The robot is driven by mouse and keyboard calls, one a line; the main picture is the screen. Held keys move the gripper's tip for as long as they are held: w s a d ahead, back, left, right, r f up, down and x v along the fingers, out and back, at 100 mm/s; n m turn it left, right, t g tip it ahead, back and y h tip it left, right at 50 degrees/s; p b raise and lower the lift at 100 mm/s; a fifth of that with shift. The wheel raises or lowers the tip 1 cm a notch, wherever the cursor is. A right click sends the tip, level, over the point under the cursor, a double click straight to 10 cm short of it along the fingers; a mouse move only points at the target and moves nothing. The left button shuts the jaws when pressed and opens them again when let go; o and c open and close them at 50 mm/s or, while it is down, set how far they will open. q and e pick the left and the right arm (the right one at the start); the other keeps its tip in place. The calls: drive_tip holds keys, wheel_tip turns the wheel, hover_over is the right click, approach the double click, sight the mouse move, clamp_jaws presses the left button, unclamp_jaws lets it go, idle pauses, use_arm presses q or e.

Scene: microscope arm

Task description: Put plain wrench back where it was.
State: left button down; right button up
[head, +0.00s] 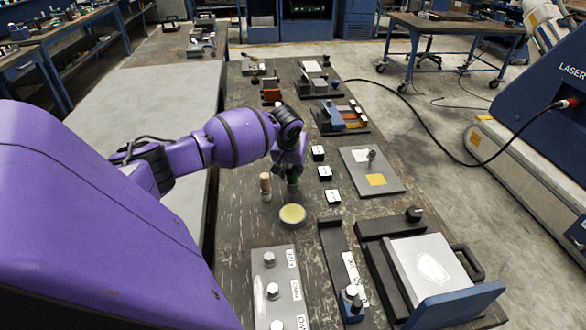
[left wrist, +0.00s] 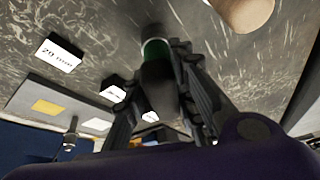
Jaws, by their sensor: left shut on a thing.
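My left gripper (head: 292,176) is over the middle of the dark workbench, shut on an upright dark tool with a green band (left wrist: 157,52). The tool's green part (head: 292,184) also shows in the head view, just behind the round yellow-topped dish. In the left wrist view the fingers (left wrist: 157,85) lie on both sides of the tool. Its lower end is hard to make out, so I cannot tell whether it touches the bench. I cannot tell whether it is the plain wrench. A wooden-handled piece (head: 265,184) stands just left of the gripper. My right gripper is not in view.
The yellow-topped dish (head: 292,215) is close in front. Small labelled blocks (head: 325,173) stand to the right, beside a grey plate (head: 387,187) with a yellow square. A plate with several bolts (head: 262,290) and dark fixtures (head: 375,228) fill the near bench.

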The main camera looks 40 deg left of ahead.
use_arm(q)
drive_tip(key=shift+r, duration=0.15)
drive_tip(key=c, duration=1.4)
unclamp_jaws()
drive_tip(key=shift+c, duration=0.2)
drive_tip(key=p+v, duration=0.1)
drive_tip(key=v, duration=1.1)
drive_tip(key=shift+p, duration=0.3)
drive_tip(key=shift+s, duration=0.1)
